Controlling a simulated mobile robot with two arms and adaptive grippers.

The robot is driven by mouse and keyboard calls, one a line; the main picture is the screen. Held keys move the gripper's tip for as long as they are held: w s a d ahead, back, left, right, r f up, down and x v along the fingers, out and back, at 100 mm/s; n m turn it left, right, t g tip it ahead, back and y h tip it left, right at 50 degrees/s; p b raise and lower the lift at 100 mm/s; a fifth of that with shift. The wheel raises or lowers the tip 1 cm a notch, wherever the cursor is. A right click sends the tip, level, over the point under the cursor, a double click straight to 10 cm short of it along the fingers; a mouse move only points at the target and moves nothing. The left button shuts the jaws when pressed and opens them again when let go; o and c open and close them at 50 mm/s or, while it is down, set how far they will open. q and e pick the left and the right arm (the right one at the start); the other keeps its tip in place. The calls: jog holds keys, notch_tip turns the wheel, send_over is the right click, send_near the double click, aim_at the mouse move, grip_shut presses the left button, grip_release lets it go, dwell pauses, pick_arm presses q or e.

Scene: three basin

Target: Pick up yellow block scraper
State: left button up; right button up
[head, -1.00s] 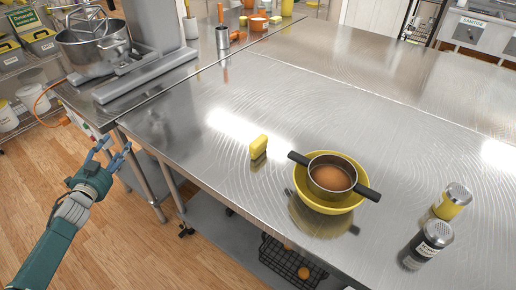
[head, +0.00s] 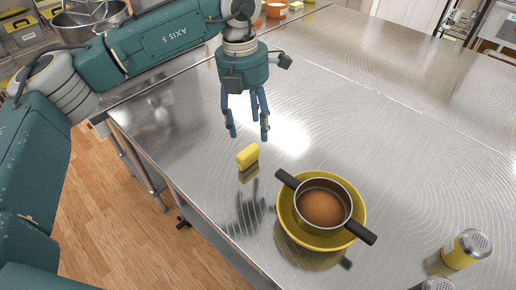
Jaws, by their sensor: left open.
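The yellow block scraper (head: 248,156) stands on the steel table in the head view, left of the yellow bowl. It is a small rounded yellow block. My left gripper (head: 248,132) hangs over the table with its blue fingers pointing down, just above and behind the scraper in the picture. Its fingers are open and empty, apart from the scraper. My right gripper does not show.
A yellow bowl (head: 286,226) holding a two-handled pot (head: 323,206) with brown contents stands right of the scraper. Shakers (head: 466,249) stand at the lower right. A mixer bowl (head: 92,20) is at the upper left. The table's far right part is clear.

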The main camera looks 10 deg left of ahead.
aim_at(246, 148)
pick_arm(q)
jog(key=shift+w+a+f+y, duration=0.3)
jog(key=shift+a+f+y, duration=0.15)
jog(key=shift+a+y, duration=0.25)
notch_tip(246, 148, down, 4)
jog(key=shift+s+a+f+p, duration=0.1)
jog(key=shift+p, duration=0.65)
notch_tip(246, 148, down, 4)
jog(key=shift+f+p, duration=0.1)
jog(key=shift+p, duration=1.05)
jog(key=shift+f, duration=0.5)
jog(key=c, duration=1.2)
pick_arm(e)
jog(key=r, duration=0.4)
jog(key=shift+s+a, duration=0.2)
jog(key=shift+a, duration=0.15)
